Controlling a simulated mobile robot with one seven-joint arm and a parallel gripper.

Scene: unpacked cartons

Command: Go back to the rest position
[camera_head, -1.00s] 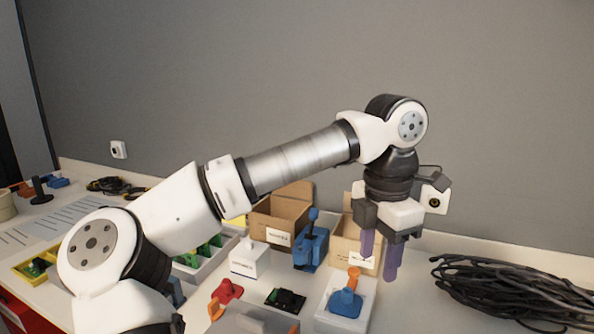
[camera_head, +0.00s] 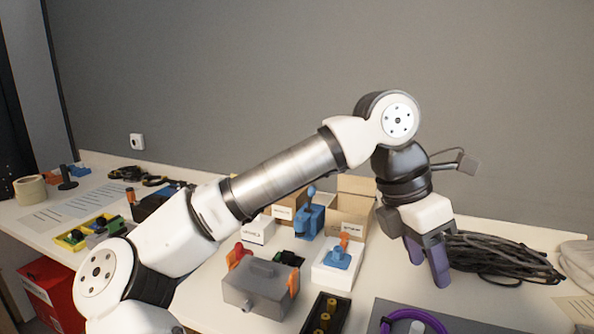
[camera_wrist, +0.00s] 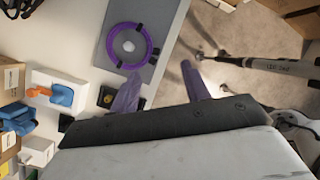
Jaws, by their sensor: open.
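My gripper (camera_head: 428,262) has two purple fingers. In the head view it hangs above the right part of the table, in front of the black cable bundle (camera_head: 500,256). In the wrist view its fingers (camera_wrist: 163,92) are spread apart with nothing between them. Below them lie the table edge and the floor.
The table holds open cartons (camera_head: 352,208), a blue device (camera_head: 310,220), a white box with a blue and orange part (camera_head: 338,258) and a grey box (camera_head: 262,288). A purple ring (camera_wrist: 112,46) lies on a grey mat (camera_wrist: 165,18). The floor (camera_wrist: 235,60) lies beyond the edge.

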